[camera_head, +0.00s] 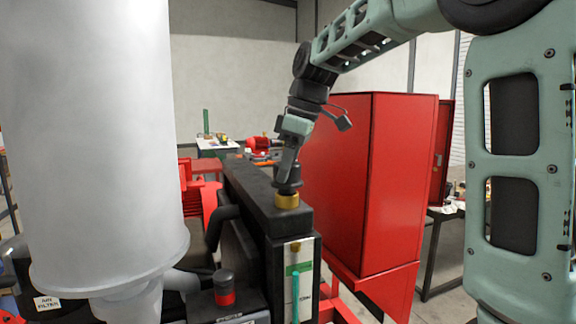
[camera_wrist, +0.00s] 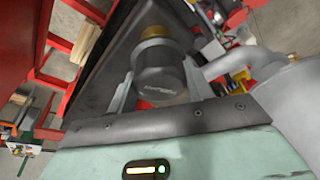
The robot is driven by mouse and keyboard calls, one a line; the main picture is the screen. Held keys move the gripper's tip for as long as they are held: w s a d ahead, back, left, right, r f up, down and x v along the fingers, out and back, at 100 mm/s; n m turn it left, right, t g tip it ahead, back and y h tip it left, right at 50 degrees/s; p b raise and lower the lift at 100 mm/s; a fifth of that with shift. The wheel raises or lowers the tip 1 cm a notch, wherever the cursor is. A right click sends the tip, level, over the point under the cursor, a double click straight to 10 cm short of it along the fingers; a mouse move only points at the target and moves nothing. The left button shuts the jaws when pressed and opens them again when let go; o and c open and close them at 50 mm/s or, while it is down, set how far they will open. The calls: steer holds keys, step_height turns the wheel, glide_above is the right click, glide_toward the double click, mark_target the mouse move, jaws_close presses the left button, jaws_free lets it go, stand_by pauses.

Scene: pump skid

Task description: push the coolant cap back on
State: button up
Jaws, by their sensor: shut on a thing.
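The coolant cap (camera_head: 288,187) is a dark, round cap with small pale lettering on its top, which shows in the wrist view (camera_wrist: 160,86). My gripper (camera_head: 289,176) is shut on it, with one finger on each side of the cap in the wrist view (camera_wrist: 159,70). A brass-coloured neck (camera_head: 287,201) stands on the black top of the radiator tank (camera_head: 258,198). The cap is in line with the neck and right over it; the neck also shows behind the cap in the wrist view (camera_wrist: 155,32). I cannot tell whether a gap is left between them.
A large grey cylinder (camera_head: 95,140) labelled air filter stands at the left. A red cabinet (camera_head: 345,180) stands close on the right. A black cap with a red ring (camera_head: 224,287) sits low in front. A workbench (camera_head: 215,144) is at the back.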

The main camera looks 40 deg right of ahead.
steer(key=shift+f+b, duration=0.65)
steer(key=shift+f, duration=0.2)
steer(key=o, duration=1.4)
steer(key=shift+r, duration=0.15)
steer(key=b+v, duration=0.1)
steer(key=v, duration=1.6)
steer(key=shift+r+b, duration=0.15)
steer(key=shift+b, duration=0.2)
